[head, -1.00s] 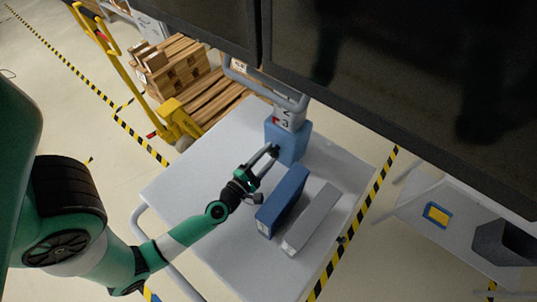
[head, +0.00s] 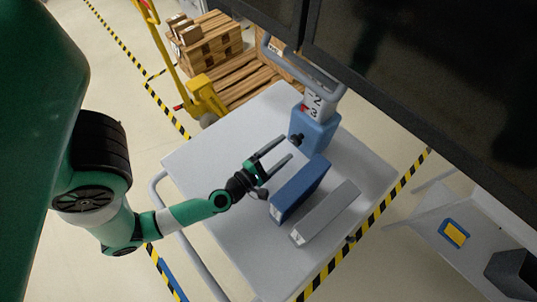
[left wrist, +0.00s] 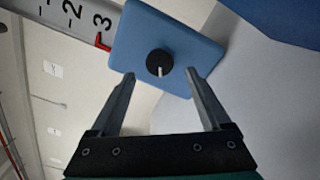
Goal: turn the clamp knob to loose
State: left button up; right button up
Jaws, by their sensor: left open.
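The clamp knob (left wrist: 160,63) is a round black knob with a white pointer line, on the face of a blue block (left wrist: 165,30). In the left wrist view the line points down the picture. The knob also shows small and dark in the head view (head: 297,139), on the near side of the blue block (head: 316,127). My left gripper (head: 285,148) is open and empty just short of the knob, with a small gap. In the left wrist view its fingertips (left wrist: 160,74) stand apart on either side below the knob. My right gripper is out of view.
A numbered scale post (head: 318,100) with a red mark rises from the block. A blue box (head: 299,190) and a grey box (head: 325,212) lie on the grey cart top (head: 225,150) right of the gripper. Dark panels (head: 420,90) hang at upper right.

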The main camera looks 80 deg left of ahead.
pick_arm(q)
jog(key=v, duration=0.5)
jog(key=shift+s+d, duration=0.15)
jog(key=shift+d, duration=0.2)
jog(key=shift+s+d+p, duration=0.3)
jog(key=shift+s, duration=0.55)
